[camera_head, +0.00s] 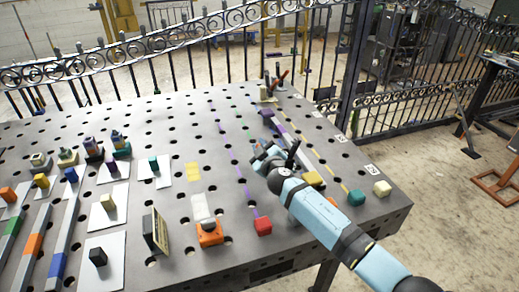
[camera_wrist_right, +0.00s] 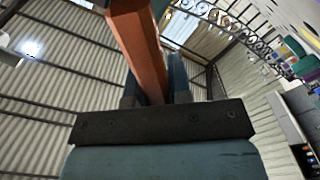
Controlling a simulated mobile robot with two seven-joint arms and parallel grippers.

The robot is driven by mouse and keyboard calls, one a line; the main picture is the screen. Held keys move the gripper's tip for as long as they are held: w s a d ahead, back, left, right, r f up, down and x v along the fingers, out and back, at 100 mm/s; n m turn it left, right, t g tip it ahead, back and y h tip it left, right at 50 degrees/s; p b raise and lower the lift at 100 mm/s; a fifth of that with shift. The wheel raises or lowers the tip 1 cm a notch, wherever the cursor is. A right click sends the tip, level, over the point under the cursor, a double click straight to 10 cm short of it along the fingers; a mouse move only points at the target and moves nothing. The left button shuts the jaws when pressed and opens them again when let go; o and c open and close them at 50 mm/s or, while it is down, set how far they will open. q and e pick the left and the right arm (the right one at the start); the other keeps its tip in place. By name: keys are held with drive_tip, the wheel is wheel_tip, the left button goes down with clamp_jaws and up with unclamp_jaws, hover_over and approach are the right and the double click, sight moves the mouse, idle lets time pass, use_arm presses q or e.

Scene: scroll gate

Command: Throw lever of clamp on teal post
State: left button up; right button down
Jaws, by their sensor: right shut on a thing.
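My right gripper (camera_head: 259,149) is low over the middle right of the table in the head view. In the right wrist view its fingers (camera_wrist_right: 157,85) are shut on an orange-brown bar (camera_wrist_right: 138,40), which runs up out of the picture. I cannot tell whether the bar is a clamp's lever, and its far end is hidden. A teal block (camera_head: 153,162) is on a white plate at left. A teal cube (camera_head: 356,197) is near the right edge. My left gripper is not in view.
The perforated grey table (camera_head: 215,125) holds several blocks and plates at left. A black iron fence (camera_head: 180,60) runs behind.

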drive_tip(key=d+m, duration=0.1)
drive_tip(key=m, duration=0.1)
drive_tip(key=w+d+r+m, duration=0.1)
drive_tip(key=m, duration=0.1)
drive_tip(key=d+r+m+p, duration=0.1)
drive_tip(key=d+m, duration=0.1)
drive_tip(key=shift+w+d, duration=0.1)
drive_tip(key=shift+w, duration=0.1)
idle(0.4)
drive_tip(key=c, duration=1)
unclamp_jaws()
drive_tip(key=shift+c, duration=0.2)
drive_tip(key=shift+d, duration=0.1)
drive_tip(key=v, duration=0.7)
drive_tip(key=shift+s, duration=0.2)
